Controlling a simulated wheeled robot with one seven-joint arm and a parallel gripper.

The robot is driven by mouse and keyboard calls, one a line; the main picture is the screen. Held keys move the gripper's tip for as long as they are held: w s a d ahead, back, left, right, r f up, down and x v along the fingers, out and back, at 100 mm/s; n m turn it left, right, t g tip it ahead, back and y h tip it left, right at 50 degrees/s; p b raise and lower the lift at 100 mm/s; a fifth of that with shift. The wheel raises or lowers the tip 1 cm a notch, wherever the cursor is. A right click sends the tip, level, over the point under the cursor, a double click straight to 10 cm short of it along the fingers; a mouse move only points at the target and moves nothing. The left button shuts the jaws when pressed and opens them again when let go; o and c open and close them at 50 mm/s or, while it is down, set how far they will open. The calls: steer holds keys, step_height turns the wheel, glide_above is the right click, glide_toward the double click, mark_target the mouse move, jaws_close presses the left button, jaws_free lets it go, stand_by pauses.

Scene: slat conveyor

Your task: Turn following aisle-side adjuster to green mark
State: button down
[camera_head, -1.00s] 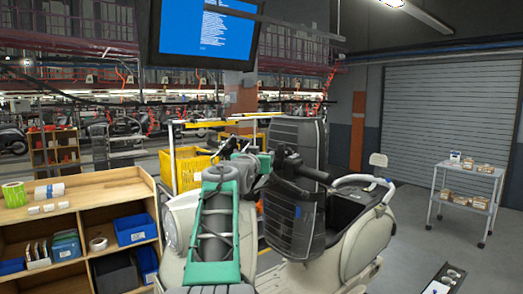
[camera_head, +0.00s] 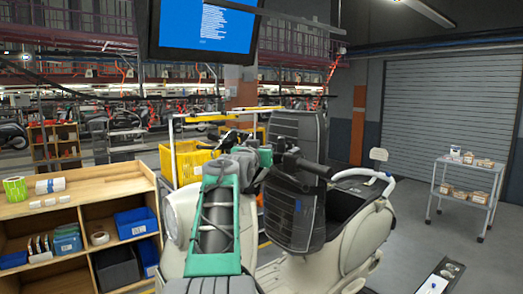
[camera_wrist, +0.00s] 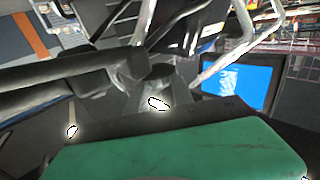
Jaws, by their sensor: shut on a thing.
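A cream scooter with a black seat (camera_head: 352,202) stands in front of me. Its dark slatted front panel (camera_head: 298,150) is upright and its black handlebar grip (camera_head: 312,168) points right. My green and grey arm reaches up to the left of the panel. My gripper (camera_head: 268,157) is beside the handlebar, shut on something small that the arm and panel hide. In the wrist view my green housing fills the bottom and dark handlebar parts (camera_wrist: 100,68) cross above it. I cannot make out the adjuster or a green mark.
A wooden shelf (camera_head: 105,187) with blue bins stands at left. A yellow crate (camera_head: 187,162) is behind the scooter. A grey trolley (camera_head: 466,186) with small boxes stands at right before a roller shutter (camera_head: 450,120).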

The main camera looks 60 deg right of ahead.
steer(key=shift+w, duration=0.1)
steer(key=shift+w+r+m+g+p, duration=0.15)
steer(key=shift+m+g+p, duration=0.2)
steer(key=shift+g, duration=0.25)
steer(key=m+g, duration=0.2)
steer(key=shift+w+g+p, duration=0.25)
steer(key=shift+g+p, duration=0.15)
steer(key=shift+m+g, duration=0.75)
steer(key=shift+g, duration=0.35)
steer(key=shift+d+r+m+g, duration=0.1)
steer(key=shift+r+m+g, duration=0.1)
steer(key=shift+m+g, duration=0.3)
steer(key=shift+g, duration=0.6)
steer(key=shift+f+m+y, duration=0.3)
steer(key=shift+f, duration=0.1)
